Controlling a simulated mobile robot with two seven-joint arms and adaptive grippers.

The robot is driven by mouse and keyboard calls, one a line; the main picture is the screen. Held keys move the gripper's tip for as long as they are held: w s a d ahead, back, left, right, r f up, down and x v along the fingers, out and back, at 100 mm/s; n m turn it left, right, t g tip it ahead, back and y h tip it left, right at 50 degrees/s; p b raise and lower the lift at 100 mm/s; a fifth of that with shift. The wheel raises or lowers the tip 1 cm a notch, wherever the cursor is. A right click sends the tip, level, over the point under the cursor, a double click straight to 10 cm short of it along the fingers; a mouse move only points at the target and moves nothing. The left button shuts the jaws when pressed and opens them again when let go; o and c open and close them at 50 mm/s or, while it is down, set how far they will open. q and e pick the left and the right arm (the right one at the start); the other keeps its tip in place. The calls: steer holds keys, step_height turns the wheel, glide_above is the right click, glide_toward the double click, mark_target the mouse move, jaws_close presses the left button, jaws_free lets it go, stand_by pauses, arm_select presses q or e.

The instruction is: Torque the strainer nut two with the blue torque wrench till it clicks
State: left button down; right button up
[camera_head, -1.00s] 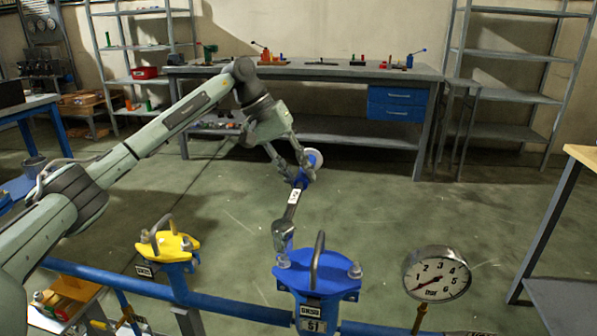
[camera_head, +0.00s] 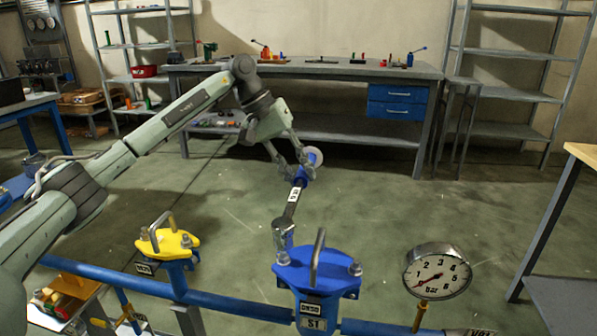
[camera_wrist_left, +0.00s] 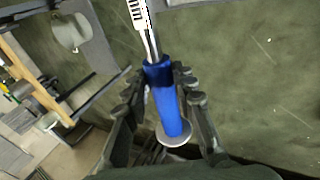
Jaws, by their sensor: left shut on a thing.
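My left gripper (camera_head: 294,165) is shut on the blue handle of the torque wrench (camera_head: 292,210). The handle (camera_wrist_left: 168,105) also shows between the fingers in the left wrist view, with a white scale label further up the shaft. The wrench slopes down toward the camera, and its silver socket end is at the left nut (camera_head: 281,257) of the blue strainer lid (camera_head: 318,272). I cannot tell whether the socket is fully seated. Another nut (camera_head: 355,269) shows on the lid's right side. A grey bar handle stands on the lid. My right gripper is not in view.
A yellow strainer lid (camera_head: 167,243) with its own handle stands to the left on the blue pipe (camera_head: 235,306). A pressure gauge (camera_head: 437,272) stands close on the right. A workbench (camera_head: 310,72) is at the back. The floor between is clear.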

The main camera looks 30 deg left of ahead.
arm_select(q)
steer(key=shift+f+b, duration=1.25)
steer(key=shift+f, duration=0.3)
stand_by(0.7)
steer(key=shift+w+d+m+g+h+p, duration=0.2)
steer(key=shift+d+m, duration=0.25)
steer(key=shift+d, duration=0.2)
steer(key=shift+w+d+m+g+h+p, duration=0.1)
steer(key=shift+w+d+m+g+p, duration=0.1)
steer(key=shift+d+m, duration=0.35)
steer(key=shift+d, duration=0.2)
steer(key=shift+d+f+m+g, duration=0.1)
steer(key=shift+d+m+g, duration=0.2)
steer(key=shift+d+m, duration=0.65)
steer(key=shift+d+n, duration=0.1)
steer(key=shift+n, duration=0.15)
